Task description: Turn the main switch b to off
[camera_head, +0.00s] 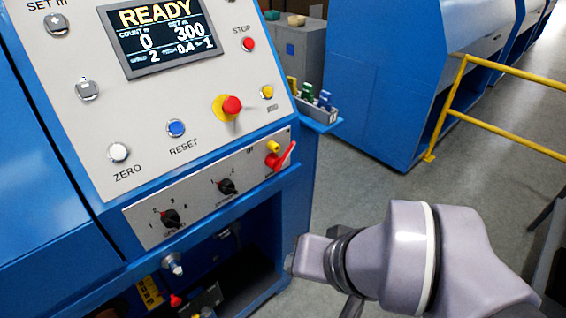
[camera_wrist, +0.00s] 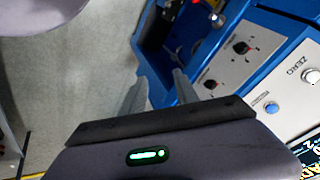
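A red switch handle (camera_head: 281,157) with a yellow part above it sits at the right end of the lower grey panel strip (camera_head: 195,205). The handle is tilted, its tip up to the right. I cannot read a label naming it main switch b. It does not show in the wrist view, where my gripper's body covers that end of the strip. My gripper (camera_wrist: 160,82) has its two fingers apart with nothing between them, in front of the blue machine. In the head view my wrist is below and right of the switch, and the fingers are not clear.
Two black knobs, one left (camera_head: 171,218) and one in the middle (camera_head: 227,187), share the strip. Above are a red button on a yellow base (camera_head: 231,106), a blue button (camera_head: 176,128) and a display (camera_head: 158,37). A parts tray (camera_head: 318,108) juts out right.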

